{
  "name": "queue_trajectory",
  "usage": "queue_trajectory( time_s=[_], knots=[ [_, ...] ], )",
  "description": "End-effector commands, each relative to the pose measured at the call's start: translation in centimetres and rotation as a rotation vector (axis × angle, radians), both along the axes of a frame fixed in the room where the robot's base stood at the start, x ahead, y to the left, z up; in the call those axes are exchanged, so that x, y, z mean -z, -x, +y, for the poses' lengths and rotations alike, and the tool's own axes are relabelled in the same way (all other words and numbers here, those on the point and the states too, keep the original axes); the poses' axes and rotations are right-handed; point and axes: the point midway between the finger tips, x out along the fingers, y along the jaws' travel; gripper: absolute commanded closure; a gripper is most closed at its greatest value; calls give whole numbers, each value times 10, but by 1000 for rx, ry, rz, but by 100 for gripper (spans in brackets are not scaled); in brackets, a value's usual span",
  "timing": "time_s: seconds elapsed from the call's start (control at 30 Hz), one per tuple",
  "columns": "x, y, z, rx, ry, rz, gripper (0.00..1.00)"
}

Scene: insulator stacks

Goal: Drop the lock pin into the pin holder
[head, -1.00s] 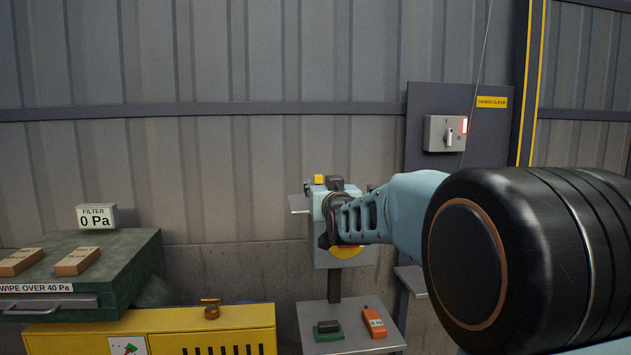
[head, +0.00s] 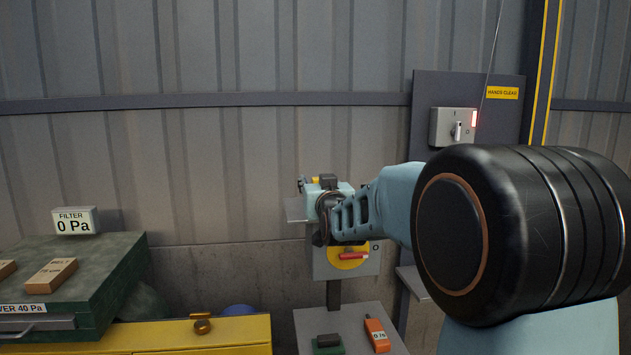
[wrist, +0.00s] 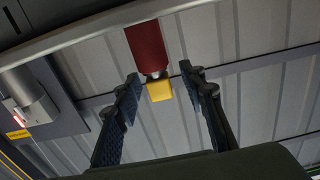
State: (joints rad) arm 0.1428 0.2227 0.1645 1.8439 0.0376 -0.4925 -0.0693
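In the wrist view a red cylinder (wrist: 147,46) with a metal collar ends in a yellow block (wrist: 159,91). The frames do not show clearly which part is the lock pin and which the pin holder. My gripper (wrist: 162,76) is open, with one finger on each side of the yellow block and visible gaps to both. In the head view my gripper (head: 322,232) is in front of a grey switch box (head: 368,263) with a yellow disc and a red handle (head: 354,256). My arm hides part of the box.
A shelf (head: 345,325) below the box holds an orange device (head: 376,335) and a dark green block (head: 327,343). A dark panel with a lever switch (head: 454,127) is at the right. A green bench (head: 120,268) and yellow cabinet (head: 235,332) are at the left.

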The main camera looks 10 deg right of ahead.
Motion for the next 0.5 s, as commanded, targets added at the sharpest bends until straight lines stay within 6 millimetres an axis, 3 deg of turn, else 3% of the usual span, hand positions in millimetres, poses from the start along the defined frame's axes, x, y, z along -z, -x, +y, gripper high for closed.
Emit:
queue_trajectory(
  time_s=[0.2, 0.5],
  knots=[
    [0, 0, 0, 0, 0, -1, 63],
    [0, 0, 0, 0, 0, -1, 96]
  ],
)
